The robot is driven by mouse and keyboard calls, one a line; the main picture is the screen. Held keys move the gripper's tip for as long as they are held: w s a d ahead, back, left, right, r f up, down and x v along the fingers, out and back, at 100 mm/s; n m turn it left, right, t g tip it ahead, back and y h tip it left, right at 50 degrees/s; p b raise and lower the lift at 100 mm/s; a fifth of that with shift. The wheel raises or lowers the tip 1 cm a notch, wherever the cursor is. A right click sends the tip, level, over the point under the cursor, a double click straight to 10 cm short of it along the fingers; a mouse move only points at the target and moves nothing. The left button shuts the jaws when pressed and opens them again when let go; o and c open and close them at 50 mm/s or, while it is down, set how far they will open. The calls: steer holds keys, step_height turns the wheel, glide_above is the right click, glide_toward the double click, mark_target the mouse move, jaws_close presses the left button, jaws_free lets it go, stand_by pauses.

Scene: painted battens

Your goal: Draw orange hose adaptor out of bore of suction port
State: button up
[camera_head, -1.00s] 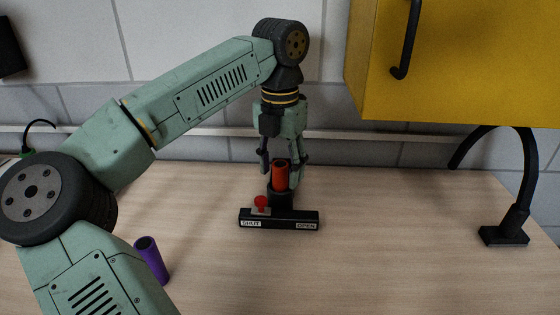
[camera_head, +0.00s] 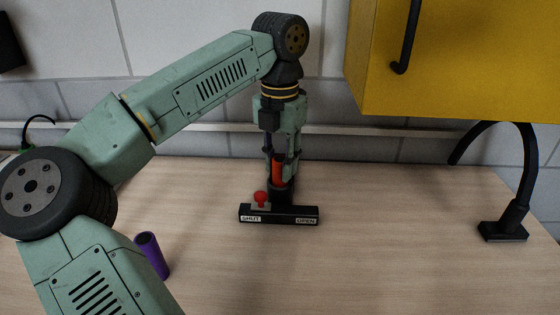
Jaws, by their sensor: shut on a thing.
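A red knob (camera_head: 261,198) sits on the bar at the SHUT side. My gripper (camera_head: 282,168) points straight down and is shut on the adaptor, with a finger at each side of it just above the port.
A yellow cabinet (camera_head: 455,65) hangs at the upper right. A black curved stand (camera_head: 505,229) is at the right. The table right of the port is clear.

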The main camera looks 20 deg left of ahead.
jaws_close()
steer(key=shift+r+p, duration=2.25)
steer(key=shift+r, duration=0.65)
steer(key=shift+r, duration=1.5)
